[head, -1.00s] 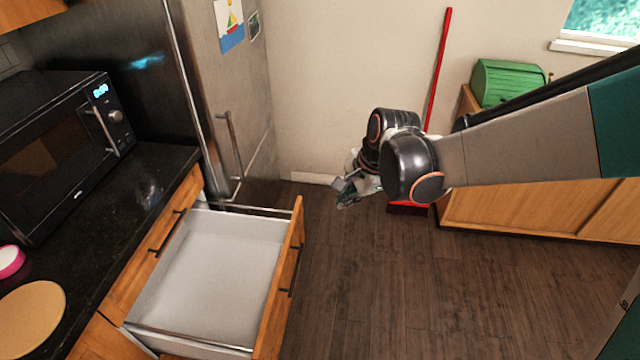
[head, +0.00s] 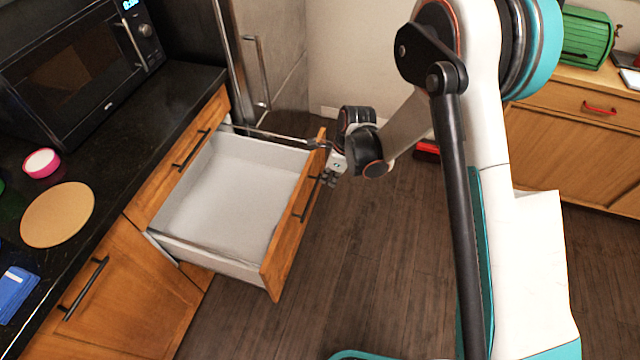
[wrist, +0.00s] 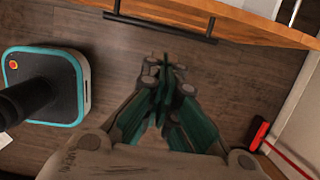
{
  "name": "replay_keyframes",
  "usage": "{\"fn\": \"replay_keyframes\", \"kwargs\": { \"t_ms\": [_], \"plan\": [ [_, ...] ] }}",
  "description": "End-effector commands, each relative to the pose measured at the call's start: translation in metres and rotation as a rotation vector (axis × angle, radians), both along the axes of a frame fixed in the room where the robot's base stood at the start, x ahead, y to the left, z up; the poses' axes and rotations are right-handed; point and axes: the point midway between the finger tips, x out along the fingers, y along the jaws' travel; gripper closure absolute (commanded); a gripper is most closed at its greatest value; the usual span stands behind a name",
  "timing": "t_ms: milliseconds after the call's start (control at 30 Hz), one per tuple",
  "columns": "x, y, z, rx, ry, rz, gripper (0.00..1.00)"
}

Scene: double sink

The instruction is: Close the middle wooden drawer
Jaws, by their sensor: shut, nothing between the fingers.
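The wooden drawer (head: 294,222) stands pulled out below the counter, and its light grey inside (head: 225,195) looks empty. Its dark bar handle (head: 308,198) is on the outer face of the wooden front. My gripper (head: 330,180) is beside the outer face, near the far end of the front and the handle. In the wrist view, my gripper's fingers (wrist: 165,68) are shut and empty, pointing toward the drawer front (wrist: 235,22) and its handle (wrist: 160,27). A gap shows there between fingertips and handle; I cannot tell whether any part of the gripper touches the drawer.
A closed drawer front (head: 185,158) sits above the open drawer, with a cabinet door (head: 100,290) to the left. The fridge (head: 265,65) stands beyond the drawer's far end. A microwave (head: 80,70) and round board (head: 58,214) are on the counter. Dark floor (head: 370,260) is clear in front.

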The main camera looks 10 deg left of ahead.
Motion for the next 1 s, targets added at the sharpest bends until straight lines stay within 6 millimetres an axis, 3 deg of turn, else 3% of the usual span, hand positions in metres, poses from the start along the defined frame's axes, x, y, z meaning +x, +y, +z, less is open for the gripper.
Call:
{"fn": "replay_keyframes", "kwargs": {
  "t_ms": [500,700,1000],
  "plan": [
    [0.002,0.023,-0.093,0.001,-0.002,0.003,1.00],
    [0.004,0.050,-0.091,0.001,-0.002,0.004,1.00],
    [0.005,0.062,-0.090,0.000,-0.002,0.001,1.00]
  ]
}}
